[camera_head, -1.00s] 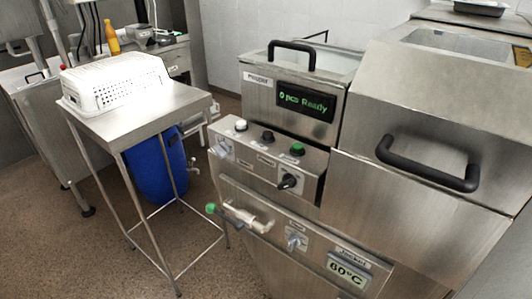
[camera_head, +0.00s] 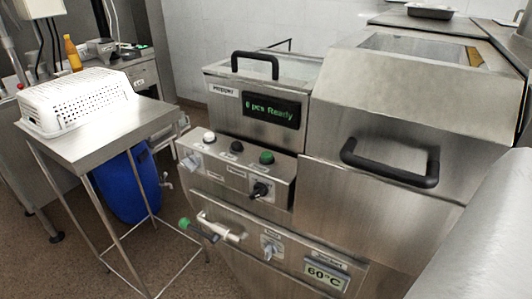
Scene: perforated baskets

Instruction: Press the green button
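The green button (camera_head: 267,157) sits at the right end of a row of three on the sloped control panel (camera_head: 222,172) of a steel machine. A black button (camera_head: 236,147) is in the middle and a white button (camera_head: 209,137) at the left. A green knob (camera_head: 184,223) on a valve handle sticks out lower down at the machine's front. A display (camera_head: 270,109) above the panel shows green text ending in "pcs Ready". My gripper is not in view. A smooth grey shape at the lower right may be part of my arm.
A steel table (camera_head: 105,141) with a white perforated basket (camera_head: 75,102) stands to the left. A blue barrel (camera_head: 128,187) is under it. A black handle (camera_head: 390,165) juts from the machine's right section. Brown floor shows at lower left.

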